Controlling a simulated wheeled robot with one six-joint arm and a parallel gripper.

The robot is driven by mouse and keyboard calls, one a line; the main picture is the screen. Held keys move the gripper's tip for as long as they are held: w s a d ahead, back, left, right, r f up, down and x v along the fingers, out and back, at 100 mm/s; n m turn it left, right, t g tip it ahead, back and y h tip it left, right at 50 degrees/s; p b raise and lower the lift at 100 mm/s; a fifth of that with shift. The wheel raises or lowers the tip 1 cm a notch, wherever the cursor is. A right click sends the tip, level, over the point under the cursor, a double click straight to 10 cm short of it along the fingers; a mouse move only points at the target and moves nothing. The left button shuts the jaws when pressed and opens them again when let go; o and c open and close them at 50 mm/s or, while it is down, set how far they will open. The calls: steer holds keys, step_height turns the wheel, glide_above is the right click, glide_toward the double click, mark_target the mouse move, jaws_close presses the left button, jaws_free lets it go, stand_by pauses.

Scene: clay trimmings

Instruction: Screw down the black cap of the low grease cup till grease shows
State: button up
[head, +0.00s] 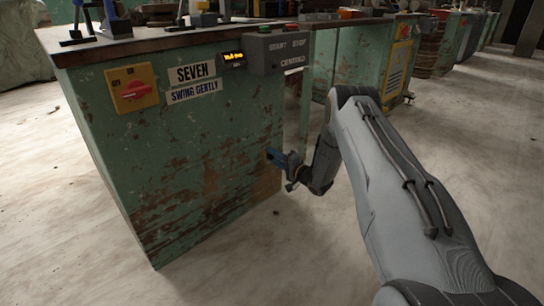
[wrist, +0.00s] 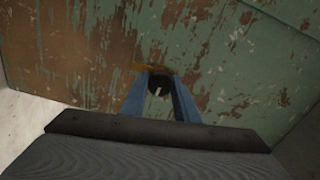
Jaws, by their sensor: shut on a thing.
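The black cap (wrist: 159,85) of the low grease cup shows in the wrist view as a small dark round thing with a pale mark on its face. My gripper (wrist: 160,88) has its two blue fingers closed on the cap, one at each side. In the head view my gripper (head: 270,154) reaches the cabinet's lower right side, and the cap is hidden there by the fingers.
The worn green cabinet (head: 190,180) carries a red switch on a yellow plate (head: 133,89), a sign reading SEVEN, SWING GENTLY (head: 195,82), and a grey control box (head: 279,52) above my gripper. The pale floor (head: 310,250) is clear in front.

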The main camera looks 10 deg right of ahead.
steer(key=shift+f, duration=0.1)
stand_by(0.4)
steer(key=o, duration=1.1)
steer(key=shift+c, duration=0.2)
steer(key=shift+s, duration=0.1)
steer(key=p+v, duration=0.3)
steer(key=v, duration=0.4)
steer(key=shift+s+d, duration=0.2)
steer(key=shift+s, duration=0.1)
